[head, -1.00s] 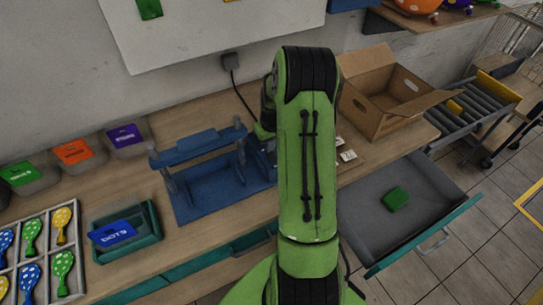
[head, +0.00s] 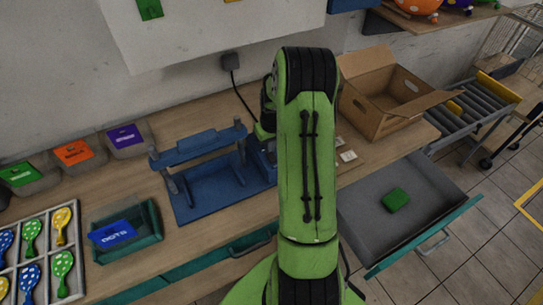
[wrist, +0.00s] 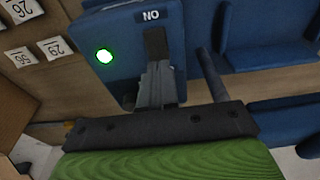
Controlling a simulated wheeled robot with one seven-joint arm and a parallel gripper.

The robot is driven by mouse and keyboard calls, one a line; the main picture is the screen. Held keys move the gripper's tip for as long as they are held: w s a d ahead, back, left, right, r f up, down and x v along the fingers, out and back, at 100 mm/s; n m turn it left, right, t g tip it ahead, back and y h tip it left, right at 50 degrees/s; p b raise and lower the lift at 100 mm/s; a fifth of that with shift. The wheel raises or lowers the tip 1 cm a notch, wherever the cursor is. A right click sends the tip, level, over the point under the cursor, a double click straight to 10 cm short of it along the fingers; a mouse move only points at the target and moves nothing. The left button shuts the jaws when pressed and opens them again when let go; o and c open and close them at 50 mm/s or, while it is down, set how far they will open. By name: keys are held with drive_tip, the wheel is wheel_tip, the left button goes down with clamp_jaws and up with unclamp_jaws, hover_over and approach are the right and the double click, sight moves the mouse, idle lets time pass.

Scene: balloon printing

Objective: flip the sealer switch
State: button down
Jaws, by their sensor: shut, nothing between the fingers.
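The blue sealer (head: 215,185) stands on the workbench, left of my arm in the head view. Its blue control box (head: 263,160) is partly hidden behind my arm. In the wrist view the control box (wrist: 115,35) carries a lit green lamp (wrist: 104,56), a label reading "ON" upside down (wrist: 151,15) and a dark switch (wrist: 156,42). My gripper (wrist: 156,75) is shut and empty, its fingertips close to the switch. I cannot tell whether they touch. My gripper is hidden in the head view.
An open cardboard box (head: 380,105) stands right of the arm. An open grey drawer (head: 380,225) with a green block (head: 396,199) juts out at front right. A green tray (head: 150,245) and a balloon rack (head: 75,280) lie at left. Number cards (wrist: 22,56) lie beside the sealer.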

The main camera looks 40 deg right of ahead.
drive_tip(key=shift+f+b, duration=0.7)
drive_tip(key=shift+f, duration=0.15)
idle(0.7)
drive_tip(key=shift+r, duration=0.1)
wheel_tip(320, 180, up, 7)
drive_tip(key=p, duration=0.4)
drive_tip(key=shift+p, duration=0.3)
